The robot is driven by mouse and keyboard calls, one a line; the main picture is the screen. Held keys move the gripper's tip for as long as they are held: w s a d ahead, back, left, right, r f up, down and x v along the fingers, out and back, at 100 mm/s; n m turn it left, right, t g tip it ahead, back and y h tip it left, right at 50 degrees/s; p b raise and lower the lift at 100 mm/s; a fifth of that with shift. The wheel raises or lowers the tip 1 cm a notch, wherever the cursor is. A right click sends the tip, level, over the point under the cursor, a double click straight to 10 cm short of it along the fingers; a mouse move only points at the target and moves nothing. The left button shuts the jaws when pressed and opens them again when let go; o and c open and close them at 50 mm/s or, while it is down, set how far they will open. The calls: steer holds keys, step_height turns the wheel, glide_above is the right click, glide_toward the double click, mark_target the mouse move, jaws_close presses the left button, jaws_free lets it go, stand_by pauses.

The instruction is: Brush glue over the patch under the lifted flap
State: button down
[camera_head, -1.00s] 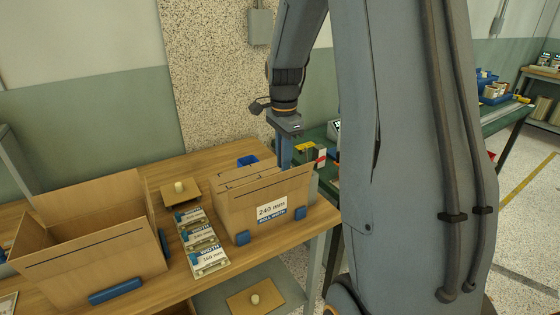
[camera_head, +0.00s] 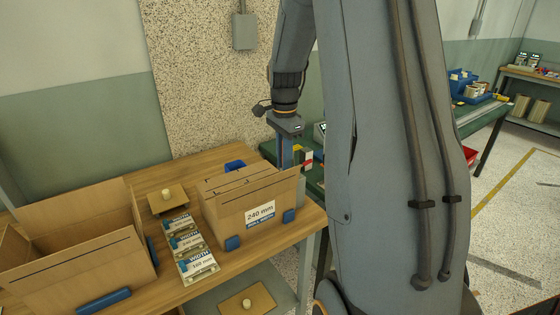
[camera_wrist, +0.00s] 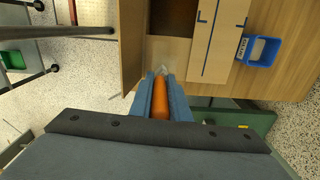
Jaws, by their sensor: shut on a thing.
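My gripper (camera_wrist: 160,98) is shut on an orange handle (camera_wrist: 159,108), seen in the wrist view; the brush's working end is mostly hidden, with only a pale tip between the fingers. In the head view my gripper (camera_head: 285,150) points down at the far right corner of the cardboard box labelled 240 mm (camera_head: 232,208). The wrist view shows a raised tan flap (camera_wrist: 131,42) left of the fingers and a panel with dark blue lines (camera_wrist: 222,38) to the right. I cannot make out the glue patch or whether the brush touches cardboard.
A blue tray (camera_wrist: 262,50) stands on the wooden table behind the box. A green bench (camera_head: 315,178) stands beyond the gripper.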

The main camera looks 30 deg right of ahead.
steer(key=shift+d+r+p, duration=0.15)
steer(key=shift+d+p, duration=0.15)
steer(key=shift+d, duration=0.05)
steer(key=shift+a+p, duration=0.3)
steer(key=shift+a, duration=1.7)
steer(key=shift+w+d+p, duration=0.25)
steer(key=shift+d, duration=0.4)
steer(key=shift+w+d+p, duration=0.25)
steer(key=shift+d+p, duration=0.05)
steer(key=shift+d, duration=0.35)
steer(key=shift+w+d+p, duration=0.25)
steer(key=shift+d, duration=0.4)
steer(key=shift+a, duration=0.15)
